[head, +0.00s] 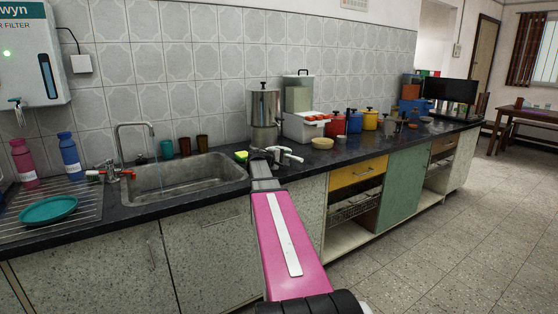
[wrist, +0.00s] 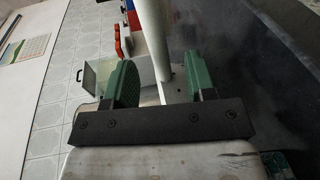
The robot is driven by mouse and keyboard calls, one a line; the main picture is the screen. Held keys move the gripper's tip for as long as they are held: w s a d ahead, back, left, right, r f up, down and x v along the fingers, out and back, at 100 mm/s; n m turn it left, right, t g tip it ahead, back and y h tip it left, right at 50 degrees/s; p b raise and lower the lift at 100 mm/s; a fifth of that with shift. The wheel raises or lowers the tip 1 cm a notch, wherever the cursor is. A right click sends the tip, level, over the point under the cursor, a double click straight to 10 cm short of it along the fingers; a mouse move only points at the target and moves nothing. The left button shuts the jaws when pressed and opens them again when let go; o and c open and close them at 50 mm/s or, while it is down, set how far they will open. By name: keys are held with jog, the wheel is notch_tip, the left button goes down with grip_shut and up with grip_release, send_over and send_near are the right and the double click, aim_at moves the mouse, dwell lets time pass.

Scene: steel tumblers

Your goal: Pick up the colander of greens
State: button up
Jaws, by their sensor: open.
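I cannot make out a colander of greens in either view. My gripper (head: 283,156) is at the end of my pink arm, low over the dark counter just right of the sink in the head view. In the wrist view my gripper (wrist: 163,82) is open, with its two green-padded fingers apart. A pale rod-like shape (wrist: 155,40) shows between the fingers; I cannot tell how far beyond them it is. A green patch (wrist: 276,160) shows at the lower right of the wrist view, too little of it to name.
The sink (head: 185,178) is left of my gripper, with a green and yellow sponge (head: 241,156) at its rim. A steel urn (head: 263,108), a white tray (head: 303,128) and several coloured pots stand behind and right. A teal plate (head: 48,210) lies on the drainboard.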

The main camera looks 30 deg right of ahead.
aim_at(291, 157)
jog(key=x, duration=0.4)
jog(key=shift+d, duration=0.15)
grip_shut()
jog(key=shift+r, duration=0.2)
